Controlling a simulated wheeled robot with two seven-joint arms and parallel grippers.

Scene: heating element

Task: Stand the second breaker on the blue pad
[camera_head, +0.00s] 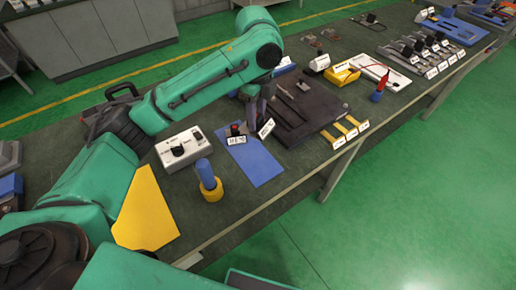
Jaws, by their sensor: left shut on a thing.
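The blue pad (260,166) lies flat on the dark bench. One small breaker (236,138) with a white label stands at the pad's back left part. A second breaker (266,128) with a tilted white label is at the tip of my left gripper (257,112), near the pad's back right edge. My left gripper points down and is shut on this breaker. Its fingers are small and partly hidden, and I cannot tell whether the breaker touches the pad. My right gripper is not in view.
A dark tray (322,105) lies right of the pad. A white control box (181,149) stands to its left, and a blue and yellow cylinder (209,181) in front-left. A yellow sheet (146,212) lies nearer. Yellow strips (346,132) lie along the front edge.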

